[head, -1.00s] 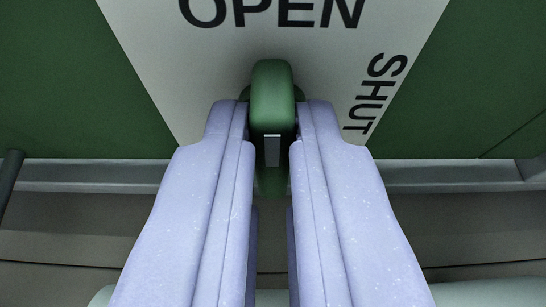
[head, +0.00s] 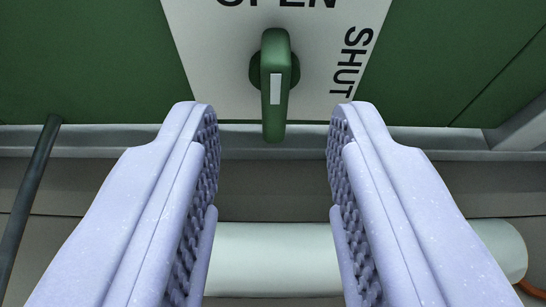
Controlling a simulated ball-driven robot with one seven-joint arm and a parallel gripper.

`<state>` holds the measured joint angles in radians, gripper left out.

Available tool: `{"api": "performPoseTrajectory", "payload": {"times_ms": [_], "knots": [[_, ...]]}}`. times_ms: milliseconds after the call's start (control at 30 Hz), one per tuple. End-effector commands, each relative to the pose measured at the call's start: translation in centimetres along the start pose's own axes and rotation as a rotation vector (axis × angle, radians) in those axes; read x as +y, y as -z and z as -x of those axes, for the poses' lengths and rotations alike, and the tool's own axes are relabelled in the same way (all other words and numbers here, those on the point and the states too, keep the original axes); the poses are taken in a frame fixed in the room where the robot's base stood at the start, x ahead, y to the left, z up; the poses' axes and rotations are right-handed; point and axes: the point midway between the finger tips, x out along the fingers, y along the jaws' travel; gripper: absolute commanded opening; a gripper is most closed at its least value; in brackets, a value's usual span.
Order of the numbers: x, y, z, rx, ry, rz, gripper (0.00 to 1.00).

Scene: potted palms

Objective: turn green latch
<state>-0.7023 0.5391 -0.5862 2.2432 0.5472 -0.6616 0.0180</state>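The green latch (head: 275,105) is a handle with a pale stripe, mounted on a white label plate (head: 215,62) on a green panel. The handle stands vertical in the picture, its long end pointing down. The plate reads "OPEN" at the top, cut by the picture edge, and "SHUT" at the right. My gripper (head: 272,112) is open, with textured pads facing each other. Its fingers are below and either side of the latch, apart from it, with nothing between the pads.
The green panel (head: 90,60) spreads to both sides, with a grey ledge (head: 75,140) under it. A pale cylinder (head: 265,260) lies lower down behind the fingers. A dark rod (head: 33,185) stands at left, and an orange cable (head: 533,290) shows at the lower right.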

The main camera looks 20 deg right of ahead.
Motion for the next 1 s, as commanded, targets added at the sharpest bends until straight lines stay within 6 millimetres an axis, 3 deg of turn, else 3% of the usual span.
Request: {"api": "performPoseTrajectory", "payload": {"times_ms": [100, 233, 767, 867, 967, 1000], "knots": [[-0.1, 0.2, 2.3, -0.001, 0.002, 0.0, 0.38], [0.0, 0.1, 3.6, 0.0, 0.001, 0.001, 0.38], [-0.4, 0.6, 3.6, -0.006, 0.016, -0.016, 0.38], [-2.1, 3.7, 3.0, -0.031, 0.091, -0.08, 0.38], [-3.9, 10.4, 3.5, -0.048, 0.214, -0.144, 0.38], [-4.1, 13.9, 4.3, -0.042, 0.263, -0.157, 0.38]]}}
